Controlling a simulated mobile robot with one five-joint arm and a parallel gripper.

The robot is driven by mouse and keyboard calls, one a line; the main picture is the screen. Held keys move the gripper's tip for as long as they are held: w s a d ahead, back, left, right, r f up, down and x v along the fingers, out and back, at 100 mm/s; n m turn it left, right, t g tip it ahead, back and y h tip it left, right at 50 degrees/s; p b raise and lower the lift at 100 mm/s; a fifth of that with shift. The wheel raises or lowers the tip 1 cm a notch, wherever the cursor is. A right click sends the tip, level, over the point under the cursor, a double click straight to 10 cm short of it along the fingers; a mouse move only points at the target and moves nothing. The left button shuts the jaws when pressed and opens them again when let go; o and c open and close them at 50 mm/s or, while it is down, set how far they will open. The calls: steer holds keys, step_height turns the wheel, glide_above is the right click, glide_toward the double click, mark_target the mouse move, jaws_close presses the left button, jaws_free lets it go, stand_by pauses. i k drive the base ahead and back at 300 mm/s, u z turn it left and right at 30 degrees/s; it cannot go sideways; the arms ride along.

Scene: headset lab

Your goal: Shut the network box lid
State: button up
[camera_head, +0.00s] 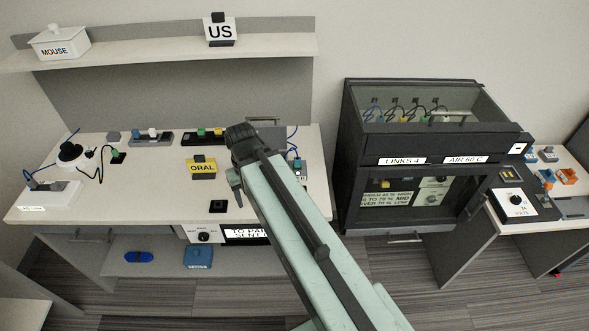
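No label in view reads network box. A dark cabinet (352,150) at the right centre, labelled "LINKS 4" and "AIR 60 C", has a clear top panel (400,97) with a bar handle; cables and plugs show through it. I cannot tell for sure whether this panel is the lid, or whether it is open. My pale green arm reaches up from the bottom, and its dark end (240,138) is over the left desk, left of the cabinet and apart from it.
The left desk (150,205) holds a yellow "ORAL" sign (202,168), switch strips and cables. A shelf (140,51) above holds a "MOUSE" box (60,44) and a "US" sign (220,31). A right desk (535,232) carries a dial box (513,205). Floor shows between the desks.

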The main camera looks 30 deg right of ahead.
mark_target(275, 137)
steer(key=u, duration=2.4)
steer(key=k, duration=0.9)
steer(key=z, duration=0.9)
steer(key=i, duration=1)
steer(key=u, duration=0.05)
